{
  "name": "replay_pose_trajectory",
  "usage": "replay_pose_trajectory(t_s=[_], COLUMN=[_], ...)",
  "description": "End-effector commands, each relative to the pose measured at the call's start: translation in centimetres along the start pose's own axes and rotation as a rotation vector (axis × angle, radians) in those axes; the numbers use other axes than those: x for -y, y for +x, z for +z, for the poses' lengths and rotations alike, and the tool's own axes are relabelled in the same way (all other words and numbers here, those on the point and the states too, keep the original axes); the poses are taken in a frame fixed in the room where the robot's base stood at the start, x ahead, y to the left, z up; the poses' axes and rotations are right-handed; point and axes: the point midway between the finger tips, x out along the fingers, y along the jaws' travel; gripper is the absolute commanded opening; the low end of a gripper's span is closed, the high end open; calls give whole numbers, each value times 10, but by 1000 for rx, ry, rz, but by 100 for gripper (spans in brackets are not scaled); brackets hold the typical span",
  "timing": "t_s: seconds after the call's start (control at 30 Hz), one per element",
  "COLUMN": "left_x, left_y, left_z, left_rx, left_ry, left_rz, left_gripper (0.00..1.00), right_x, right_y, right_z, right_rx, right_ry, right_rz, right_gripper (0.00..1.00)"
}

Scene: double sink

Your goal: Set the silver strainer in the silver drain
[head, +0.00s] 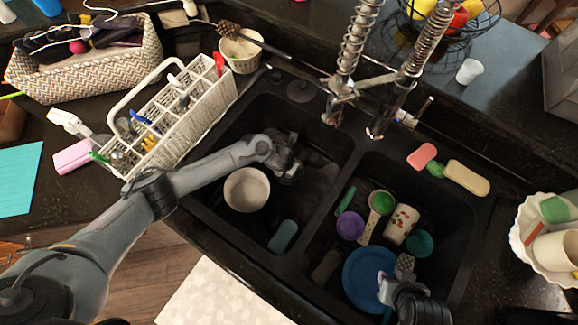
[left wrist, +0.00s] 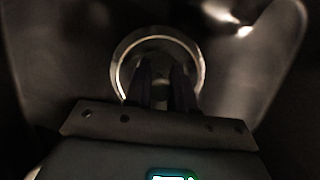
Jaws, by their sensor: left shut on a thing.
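My left gripper (head: 288,165) reaches down into the left basin of the sink. In the left wrist view the dark fingers (left wrist: 162,85) are close together, shut on the silver strainer, which is mostly hidden and dim. A round silver rim (left wrist: 158,42) surrounds the fingertips; I cannot tell how much of it is strainer and how much is drain. In the head view my gripper hides the drain. My right gripper (head: 392,290) is over the right basin by a blue plate (head: 368,275); its fingers are too unclear to tell open from shut.
A white bowl (head: 247,190) sits beside the left gripper, and a teal sponge (head: 283,236) lies nearer the front. The right basin holds several dishes, including a spotted cup (head: 401,224). A white caddy (head: 186,118) stands behind my left arm. The faucet (head: 385,100) rises behind.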

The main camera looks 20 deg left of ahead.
Motion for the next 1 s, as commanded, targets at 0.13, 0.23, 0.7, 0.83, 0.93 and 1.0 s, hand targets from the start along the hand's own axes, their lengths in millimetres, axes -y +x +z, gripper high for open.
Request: replay_pose_trajectory(t_s=[0.13,0.23,0.7,0.83,0.93,1.0], left_x=[0,0,0,0,0,0], left_y=[2,2,2,1,-5,-13], left_z=[0,0,0,0,0,1], left_rx=[0,0,0,0,0,1], left_ry=[-1,-1,-1,-1,-2,0], left_rz=[0,0,0,0,0,-2], left_gripper=[0,0,54,54,54,54], right_x=[0,0,1,2,2,2], right_y=[3,2,2,2,-1,-4], right_z=[1,1,0,0,-1,-2], right_rx=[0,0,-1,-1,-1,-1], right_ry=[-2,-2,4,6,7,7], right_rz=[2,2,-3,-5,-6,-6], right_gripper=[36,36,36,36,36,36])
